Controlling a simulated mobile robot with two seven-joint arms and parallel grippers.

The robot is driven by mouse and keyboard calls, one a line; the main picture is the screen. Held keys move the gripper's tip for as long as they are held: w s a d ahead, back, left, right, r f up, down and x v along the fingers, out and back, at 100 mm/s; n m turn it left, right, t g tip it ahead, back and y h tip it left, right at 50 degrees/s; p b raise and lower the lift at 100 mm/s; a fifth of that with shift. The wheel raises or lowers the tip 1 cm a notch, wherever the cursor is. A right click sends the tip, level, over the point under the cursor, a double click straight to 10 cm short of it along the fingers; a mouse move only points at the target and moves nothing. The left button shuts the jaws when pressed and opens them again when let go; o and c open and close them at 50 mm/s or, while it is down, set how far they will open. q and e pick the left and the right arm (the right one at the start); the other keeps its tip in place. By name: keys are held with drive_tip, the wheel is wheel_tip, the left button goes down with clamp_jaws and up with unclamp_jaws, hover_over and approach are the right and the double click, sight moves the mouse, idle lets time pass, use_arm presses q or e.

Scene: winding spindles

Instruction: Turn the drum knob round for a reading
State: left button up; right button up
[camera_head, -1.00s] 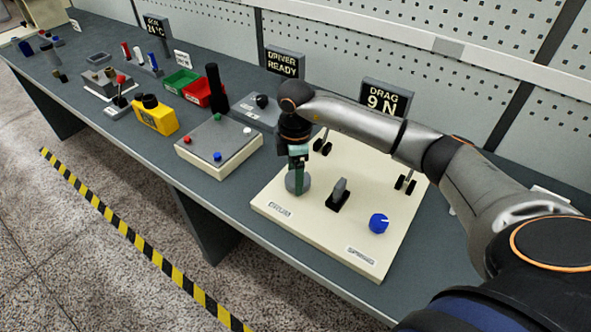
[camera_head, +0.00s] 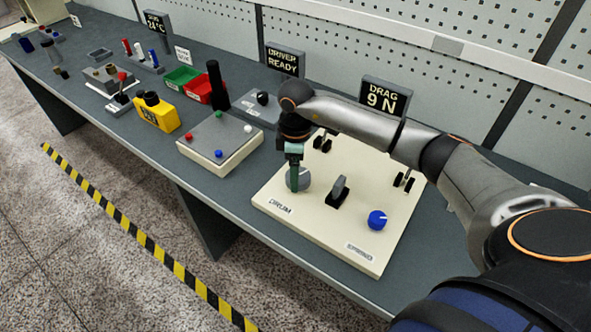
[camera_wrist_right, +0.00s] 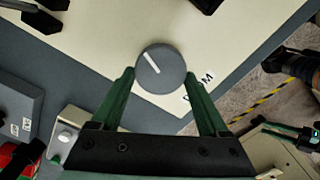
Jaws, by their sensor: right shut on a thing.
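The grey round drum knob (camera_head: 303,181) stands at the left front of the cream panel (camera_head: 330,232), by the label DRUM. My right gripper (camera_head: 293,186) comes down on it from above, its green fingers closed on the knob's sides. In the right wrist view the knob (camera_wrist_right: 161,68) sits between the two fingertips (camera_wrist_right: 161,76), its white line pointing to the upper left. A display (camera_head: 385,98) behind the panel reads DRAG 9 N. My left gripper is not in the head view.
The panel also carries a dark upright lever (camera_head: 338,190), a blue knob (camera_head: 377,220) and black switches (camera_head: 323,143) at the back. Left of it are a box with coloured buttons (camera_head: 219,142), a black post (camera_head: 216,86) and a yellow box (camera_head: 156,113).

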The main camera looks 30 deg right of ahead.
drive_tip(key=o, duration=1.2)
drive_tip(key=shift+o, duration=0.2)
wheel_tip(320, 180, up, 13)
drive_tip(key=b, duration=0.1)
drive_tip(key=shift+f, duration=0.2)
drive_tip(key=shift+s+f, duration=0.1)
